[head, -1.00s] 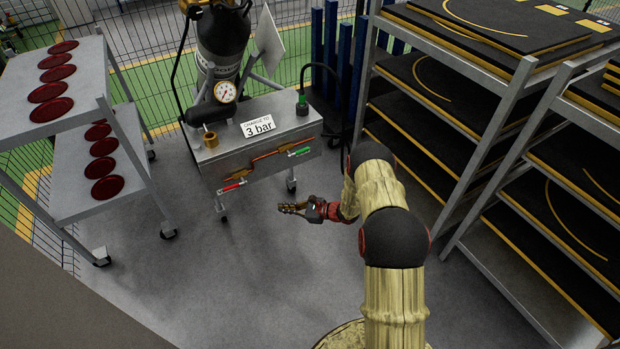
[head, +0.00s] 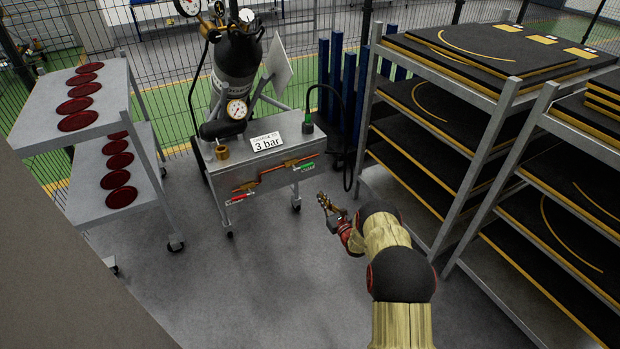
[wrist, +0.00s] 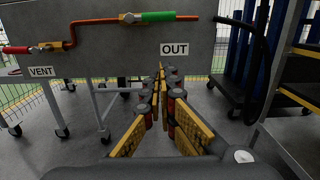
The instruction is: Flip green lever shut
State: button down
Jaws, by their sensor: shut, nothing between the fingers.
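The green lever (head: 304,166) sits at the right end of the copper pipe on the front of the grey cart. In the wrist view the green lever (wrist: 158,16) lies level along the pipe, above the OUT label (wrist: 174,49). My gripper (head: 322,197) is shut and empty, in front of the cart and a little below and right of the lever, apart from it. In the wrist view my gripper's fingertips (wrist: 166,72) come together below the OUT label.
A red lever (head: 236,200) by the VENT label (wrist: 41,71) is at the pipe's left end. A rack (head: 470,150) stands right; a trolley with red discs (head: 75,110) stands left.

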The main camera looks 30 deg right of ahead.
aim_at(307, 166)
jog(key=shift+w, duration=0.1)
jog(key=w+r+b, duration=0.4)
jog(key=w+b, duration=0.1)
jog(key=w, duration=0.5)
jog(key=shift+w+a+r, duration=0.2)
jog(key=shift+w+a, duration=0.05)
jog(key=shift+w, duration=0.05)
jog(key=shift+r, duration=0.1)
